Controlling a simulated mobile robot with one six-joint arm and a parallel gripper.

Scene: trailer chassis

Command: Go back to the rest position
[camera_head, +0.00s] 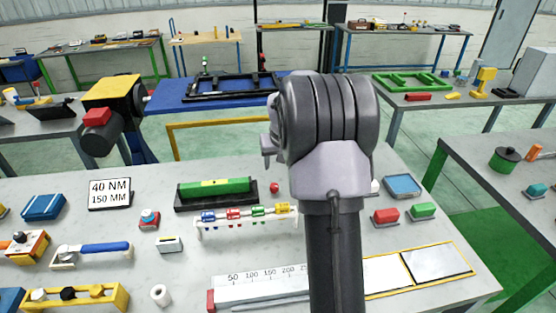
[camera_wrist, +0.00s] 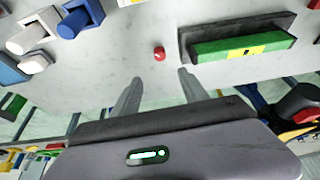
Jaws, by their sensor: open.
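My gripper (camera_wrist: 160,77) shows in the wrist view with its two fingers apart and nothing between them. A small red round piece (camera_wrist: 159,54) lies on the grey bench beyond the fingertips, apart from them. In the head view my arm stands upright in the middle, over the bench. Only a bit of my gripper (camera_head: 268,152) shows there, at the left of the wrist; the rest is hidden behind my arm.
A green block in a black tray (camera_head: 216,206), a rack with coloured clips (camera_head: 245,217), a torque sign (camera_head: 109,194) and a ruler strip (camera_head: 262,284) are on the bench. A yellow-and-black machine (camera_head: 112,92) stands behind at left. Bare bench shows between the items.

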